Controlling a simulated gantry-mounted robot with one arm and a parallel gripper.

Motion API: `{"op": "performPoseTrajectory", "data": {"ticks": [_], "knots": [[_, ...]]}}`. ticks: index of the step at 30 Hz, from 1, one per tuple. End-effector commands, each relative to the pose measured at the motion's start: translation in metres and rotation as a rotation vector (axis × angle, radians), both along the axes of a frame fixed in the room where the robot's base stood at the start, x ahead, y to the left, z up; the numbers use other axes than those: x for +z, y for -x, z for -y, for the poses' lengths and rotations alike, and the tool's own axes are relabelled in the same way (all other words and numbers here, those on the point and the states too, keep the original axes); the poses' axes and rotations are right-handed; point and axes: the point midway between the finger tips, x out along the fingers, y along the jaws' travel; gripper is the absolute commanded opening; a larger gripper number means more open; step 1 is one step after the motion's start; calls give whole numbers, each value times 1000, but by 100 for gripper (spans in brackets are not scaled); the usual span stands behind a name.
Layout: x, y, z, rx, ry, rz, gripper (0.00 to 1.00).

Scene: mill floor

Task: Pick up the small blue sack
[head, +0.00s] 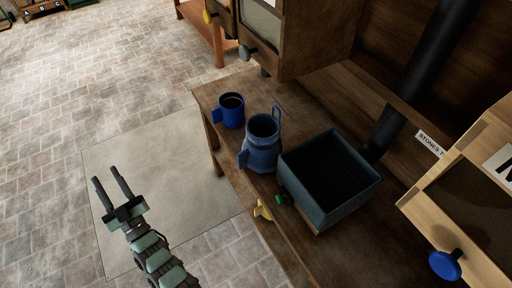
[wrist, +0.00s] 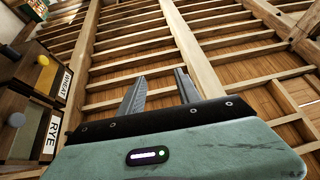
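I see no small blue sack in either view. The blue things on the wooden bench (head: 232,167) are a blue mug (head: 230,110), a blue-grey jug (head: 262,143) with a tall loop at its rim, and an open dark blue-grey box (head: 342,206); the inside of the box is dark. My gripper (head: 106,175) is open and empty, over the pale floor slab left of the bench and well apart from it. The wrist view shows its two fingers (wrist: 160,75) spread with nothing between them, facing ceiling beams.
A yellow piece (head: 262,209) and a small green piece (head: 283,199) are at the bench's front edge by the box. A wooden cabinet (head: 318,40) overhangs the back; a blue-knobbed bin (head: 480,250) stands right. A dark pipe (head: 415,85) rises behind the box. The floor at left is clear.

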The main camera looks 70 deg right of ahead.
Motion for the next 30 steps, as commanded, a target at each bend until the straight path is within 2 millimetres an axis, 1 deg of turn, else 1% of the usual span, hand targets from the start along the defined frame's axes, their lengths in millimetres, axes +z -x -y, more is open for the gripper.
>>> {"op": "performPoseTrajectory", "data": {"ticks": [1,2,3,5,6,9,11,12,13,16,17,18,20,21,23,24,26,27,29,30], "knots": [[-4,-26,33,-33,-17,-75,40],[-6,-41,48,-42,-26,-127,40],[-11,-59,68,-52,-36,-197,40],[-17,-83,94,-52,-47,-300,40],[-17,-97,112,-49,-44,-367,40],[-20,-125,148,-19,-30,-539,40],[-19,-136,167,9,-8,-639,40],[-19,-140,180,30,11,-712,40],[-18,-142,187,49,28,-765,40],[-20,-138,211,117,96,-948,40],[-18,-134,218,138,121,-1001,40],[-21,-125,227,168,152,-1078,40],[-25,-107,238,219,203,-1197,40],[-26,-92,247,251,238,-1277,40],[-34,-62,257,310,285,-1404,40],[-39,-38,265,348,314,-1488,40],[-47,2,274,415,350,-1618,40],[-51,32,282,458,371,-1702,40],[-57,78,288,530,389,-1822,40],[-60,109,292,575,394,-1895,40]]}}
